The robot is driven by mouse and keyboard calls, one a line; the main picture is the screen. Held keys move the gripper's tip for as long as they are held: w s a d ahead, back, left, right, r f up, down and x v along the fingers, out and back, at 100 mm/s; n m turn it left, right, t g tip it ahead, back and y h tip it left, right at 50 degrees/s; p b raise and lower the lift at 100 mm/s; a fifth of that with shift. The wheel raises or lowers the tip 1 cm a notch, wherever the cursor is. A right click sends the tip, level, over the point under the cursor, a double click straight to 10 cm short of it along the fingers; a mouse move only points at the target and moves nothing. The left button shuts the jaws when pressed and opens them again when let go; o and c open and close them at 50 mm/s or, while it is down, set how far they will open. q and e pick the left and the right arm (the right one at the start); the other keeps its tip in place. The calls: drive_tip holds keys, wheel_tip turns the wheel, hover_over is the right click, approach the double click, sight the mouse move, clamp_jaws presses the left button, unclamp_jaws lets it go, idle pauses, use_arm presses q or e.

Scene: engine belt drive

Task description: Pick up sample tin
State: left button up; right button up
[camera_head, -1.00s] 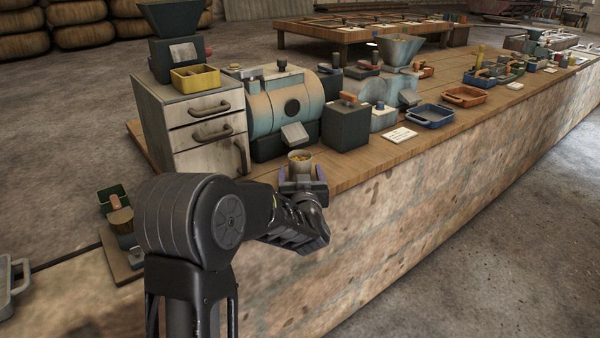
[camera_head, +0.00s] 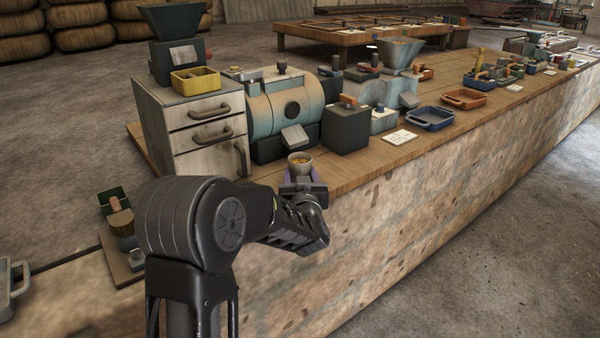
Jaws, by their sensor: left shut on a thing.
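The sample tin (camera_head: 300,161) is a small light round tin with yellowish-brown contents. It is upright at the front edge of the wooden counter, in front of the teal roaster drum. My left gripper (camera_head: 301,176) is shut on the sample tin from the near side, its purple-tinted fingers at either side of it. My wrist partly hides the lower part of the tin, so I cannot tell whether its base touches the counter. My right gripper is not in view.
The teal drum machine (camera_head: 285,105) with a tilted chute stands just behind the tin. A drawer cabinet (camera_head: 205,140) with a yellow tray (camera_head: 195,80) is at left. A dark box (camera_head: 346,130) is at right.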

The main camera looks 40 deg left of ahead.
use_arm(q)
clamp_jaws()
idle(0.3)
wheel_tip(320, 180, up, 10)
drive_tip(key=p, duration=0.3)
idle(0.6)
